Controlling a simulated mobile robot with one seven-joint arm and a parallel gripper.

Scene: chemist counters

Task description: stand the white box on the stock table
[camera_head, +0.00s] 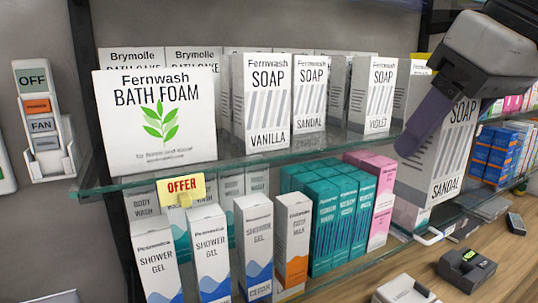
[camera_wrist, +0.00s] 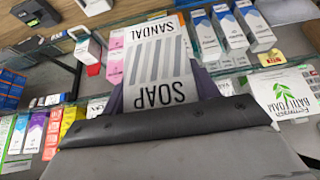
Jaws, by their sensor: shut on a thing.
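The white box (camera_head: 446,150), printed "SOAP SANDAL" with grey stripes, is held in my gripper (camera_head: 424,132) in front of the right part of the glass shelves. In the head view its lettering is upright and the box leans slightly. One purple finger lies across its left side; the other finger is hidden behind the box. In the wrist view the box (camera_wrist: 158,62) lies between both purple fingers (camera_wrist: 160,92), its lettering upside down. I cannot tell which surface is the stock table; a wooden counter (camera_head: 500,252) shows at the lower right.
The upper glass shelf (camera_head: 300,153) holds soap boxes and a bath foam carton (camera_head: 155,115). Below stand shower gel boxes (camera_head: 208,253), teal boxes and pink boxes (camera_head: 383,205). On the counter are a dark device (camera_head: 467,268), a pale device (camera_head: 405,290) and a small dark handset (camera_head: 516,223).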

